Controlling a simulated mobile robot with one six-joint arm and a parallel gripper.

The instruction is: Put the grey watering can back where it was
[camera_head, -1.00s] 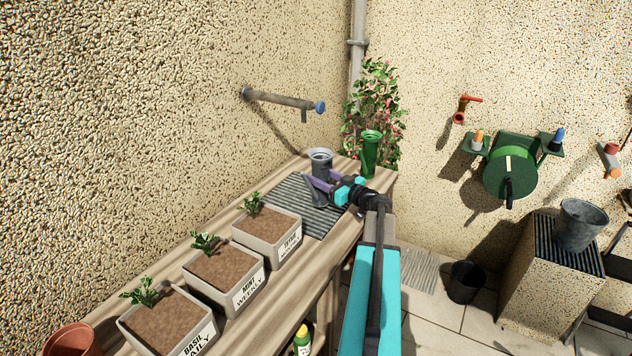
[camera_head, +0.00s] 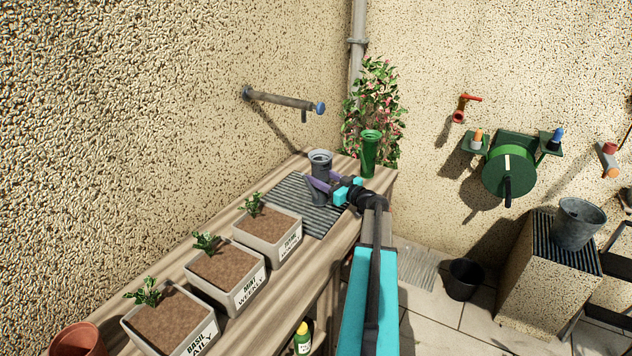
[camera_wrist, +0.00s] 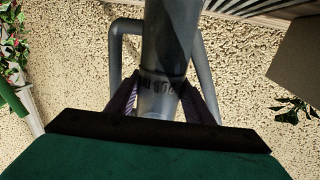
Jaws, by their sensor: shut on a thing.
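The grey watering can (camera_head: 321,168) is upright at the far end of the wooden bench, over or on the dark ribbed mat (camera_head: 318,222). I cannot tell whether its base touches the mat. My gripper (camera_head: 322,184) reaches it from the right, with its purple fingers shut around the can's body. In the wrist view the can's grey body (camera_wrist: 168,50) stands between the two fingers (camera_wrist: 160,100), with dark lettering on it and a tube-like loop at its side. The can's lower part is partly hidden by my gripper in the head view.
A green can or vase (camera_head: 370,153) stands close behind my gripper, by a flowering plant (camera_head: 376,105). Three planters, the nearest to the mat (camera_head: 268,232), line the bench to the left. A wall tap pipe (camera_head: 282,100) juts out above.

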